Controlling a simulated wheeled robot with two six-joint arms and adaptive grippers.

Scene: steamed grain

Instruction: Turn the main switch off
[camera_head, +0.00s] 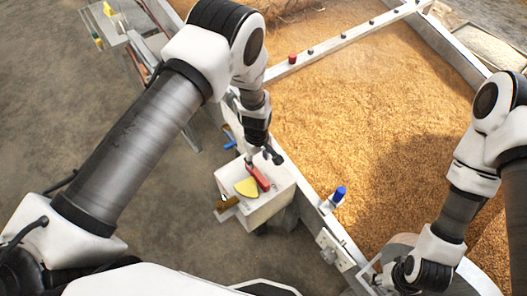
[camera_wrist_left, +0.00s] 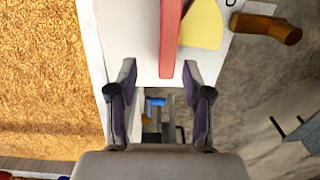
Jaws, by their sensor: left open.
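The main switch appears to be the red lever (camera_head: 258,177) on top of a white box (camera_head: 258,214), beside a yellow plate (camera_head: 245,187). In the left wrist view the red lever (camera_wrist_left: 170,38) runs down from the top edge, with the yellow plate (camera_wrist_left: 204,27) to its right. My left gripper (camera_head: 264,157) is above the box, close to the lever's far end. In the wrist view my left gripper (camera_wrist_left: 160,72) is open, and the lever's end lies between its fingers in the picture; contact cannot be told. My right gripper (camera_head: 388,277) is at the bottom right, its fingers unclear.
A brown-gold handle (camera_head: 227,205) sticks out from the box's side. A large bed of grain (camera_head: 360,110) with a metal rim lies to the right. A blue-topped knob (camera_head: 339,194) stands on the rim. Grey floor (camera_head: 55,110) is open on the left.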

